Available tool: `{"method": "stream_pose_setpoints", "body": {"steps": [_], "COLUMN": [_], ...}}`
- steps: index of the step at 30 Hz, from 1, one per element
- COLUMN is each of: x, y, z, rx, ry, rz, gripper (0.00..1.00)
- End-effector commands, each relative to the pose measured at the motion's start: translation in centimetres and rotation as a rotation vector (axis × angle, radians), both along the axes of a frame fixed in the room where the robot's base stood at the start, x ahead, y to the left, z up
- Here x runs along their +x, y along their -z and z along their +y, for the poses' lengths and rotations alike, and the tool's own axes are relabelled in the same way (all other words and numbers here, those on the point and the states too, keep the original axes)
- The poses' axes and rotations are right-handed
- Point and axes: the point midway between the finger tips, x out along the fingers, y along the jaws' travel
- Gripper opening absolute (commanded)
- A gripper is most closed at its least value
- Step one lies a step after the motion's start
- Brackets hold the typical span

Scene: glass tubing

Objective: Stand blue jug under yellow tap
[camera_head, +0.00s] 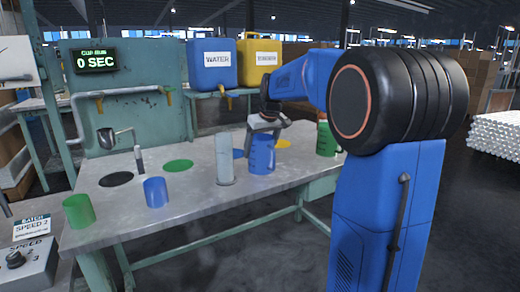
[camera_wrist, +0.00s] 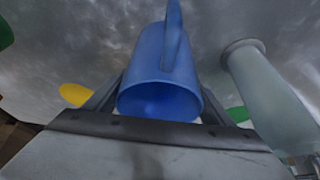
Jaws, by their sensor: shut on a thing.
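The blue jug (camera_head: 262,155) is upright over the right half of the bench, to the right of a grey cylinder. My gripper (camera_head: 265,125) is shut on it near its top; I cannot tell whether its base touches the bench. In the wrist view the jug (camera_wrist: 165,75) sits between the fingers (camera_wrist: 160,100), its handle at the top. An orange-yellow tap (camera_head: 229,103) hangs below the blue and yellow containers, left of the jug. Any tap directly under the yellow container is hidden by my arm.
The grey cylinder (camera_head: 225,158) stands close beside the jug. A green jug (camera_head: 324,140) stands at right. A yellow disc (camera_head: 283,144) and a blue disc (camera_head: 238,153) lie behind. A blue cup (camera_head: 156,192) and green cup (camera_head: 78,210) stand at left. The bench (camera_head: 200,205) front is clear.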

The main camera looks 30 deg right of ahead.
Motion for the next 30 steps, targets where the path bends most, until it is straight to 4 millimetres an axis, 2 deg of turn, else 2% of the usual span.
{"method": "stream_pose_setpoints", "body": {"steps": [3,4,6,15,19,23,30], "x": [0.0,0.0,0.0,0.0,-0.2,-0.9,-2.7], "y": [0.3,0.3,0.2,0.1,-0.7,-2.4,-6.8], "z": [0.0,0.0,0.0,0.0,0.0,0.0,-0.1], "rx": [0.000,0.000,0.000,0.000,0.000,-0.001,-0.001], "ry": [0.000,0.000,0.000,0.000,0.000,0.000,0.000], "rz": [0.000,0.000,0.000,0.000,-0.001,-0.002,-0.003], "gripper": [0.51,0.81,0.94,0.94,0.94,0.94,0.94]}}
